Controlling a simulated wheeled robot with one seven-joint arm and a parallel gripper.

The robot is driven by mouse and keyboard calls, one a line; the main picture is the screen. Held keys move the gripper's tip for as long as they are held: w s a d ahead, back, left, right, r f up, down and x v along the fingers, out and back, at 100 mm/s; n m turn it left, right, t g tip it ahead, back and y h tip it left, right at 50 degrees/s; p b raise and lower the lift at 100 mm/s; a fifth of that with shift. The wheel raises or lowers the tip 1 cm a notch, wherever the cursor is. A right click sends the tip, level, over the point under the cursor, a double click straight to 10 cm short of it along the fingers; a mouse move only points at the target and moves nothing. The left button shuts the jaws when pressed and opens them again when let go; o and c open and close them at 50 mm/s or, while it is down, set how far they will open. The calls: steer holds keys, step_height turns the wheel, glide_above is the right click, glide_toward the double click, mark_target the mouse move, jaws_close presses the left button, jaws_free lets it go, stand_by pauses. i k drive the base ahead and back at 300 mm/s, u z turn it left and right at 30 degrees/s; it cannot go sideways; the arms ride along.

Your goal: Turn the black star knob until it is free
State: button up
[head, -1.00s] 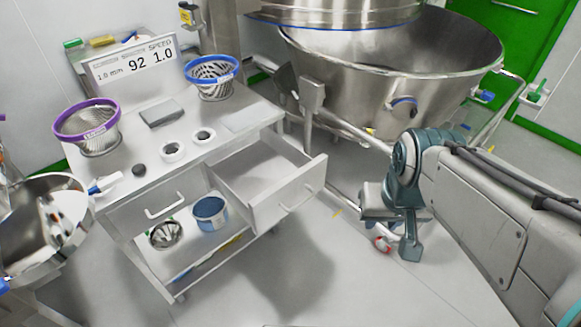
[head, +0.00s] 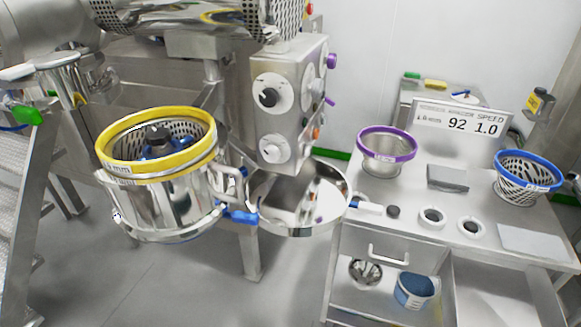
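A black knob (head: 158,137) sits at the centre of a yellow-rimmed perforated basket (head: 118,155), at the left of the head view. It stands on top of a blue bladed part (head: 152,154) inside the basket. Its star shape is too small to make out clearly. The basket sits in a round steel housing (head: 165,212), which has a blue clamp handle (head: 240,216) at its right side. The lower part of the blue part is hidden by the basket rim. My gripper is not in this view.
A control box (head: 290,105) with dials stands right of the basket, and an open round steel lid (head: 308,200) hangs beside the housing. A bench (head: 415,248) at the right holds purple (head: 387,143) and blue (head: 528,165) rimmed baskets and rings. Floor in front is clear.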

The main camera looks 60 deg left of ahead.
mark_target(158, 137)
steer(key=u, duration=2.4)
steer(key=i, duration=0.1)
steer(key=u, duration=0.55)
